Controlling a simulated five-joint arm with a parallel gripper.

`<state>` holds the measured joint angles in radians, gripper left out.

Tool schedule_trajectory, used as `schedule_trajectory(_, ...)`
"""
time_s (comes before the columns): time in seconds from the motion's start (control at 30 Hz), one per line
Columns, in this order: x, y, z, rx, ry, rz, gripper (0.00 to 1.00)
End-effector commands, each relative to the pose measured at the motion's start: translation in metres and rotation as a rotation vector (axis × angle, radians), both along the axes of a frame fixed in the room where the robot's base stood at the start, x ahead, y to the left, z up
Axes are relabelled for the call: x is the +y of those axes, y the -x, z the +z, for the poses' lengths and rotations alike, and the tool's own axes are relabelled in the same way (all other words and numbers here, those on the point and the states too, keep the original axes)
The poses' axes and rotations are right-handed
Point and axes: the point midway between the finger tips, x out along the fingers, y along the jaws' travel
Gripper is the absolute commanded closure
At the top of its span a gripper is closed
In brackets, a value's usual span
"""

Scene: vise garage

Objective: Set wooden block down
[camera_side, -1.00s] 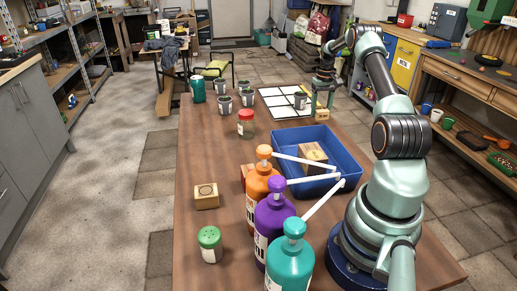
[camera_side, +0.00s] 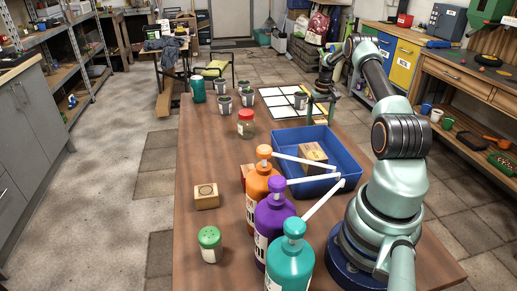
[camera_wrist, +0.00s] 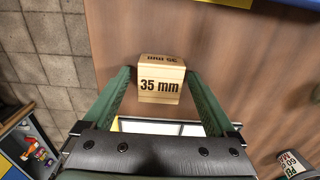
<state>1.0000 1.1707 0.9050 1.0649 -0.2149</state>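A wooden block marked "35 mm" (camera_wrist: 160,84) shows in the wrist view between and just ahead of my fingertips. My gripper (camera_wrist: 159,72) is open, with green fingers either side of the block and a narrow gap visible beside it. Whether the block rests on the table is hard to tell. Another wooden block (camera_side: 313,157) lies in the tray, and one with a ring mark (camera_side: 206,196) stands at the table's left.
Orange (camera_side: 262,190), purple (camera_side: 271,222) and teal (camera_side: 290,257) pump bottles stand in front, spouts pointing toward the tray. A red-lidded jar (camera_side: 246,124), several grey cups and a white gridded panel (camera_side: 276,101) occupy the far table. The table's middle left is clear.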

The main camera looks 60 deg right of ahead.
Motion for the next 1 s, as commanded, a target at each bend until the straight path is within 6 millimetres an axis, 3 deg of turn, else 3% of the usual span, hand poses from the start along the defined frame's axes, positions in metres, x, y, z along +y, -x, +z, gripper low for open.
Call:
schedule_trajectory(0.27, 0.000, 0.000, 0.007, -0.001, 0.001, 0.000, 0.09)
schedule_trajectory(0.7, -0.001, 0.000, 0.090, -0.002, 0.004, 0.000, 0.09)
schedule_trajectory(1.0, 0.001, -0.001, 0.122, -0.001, 0.001, 0.002, 0.09)
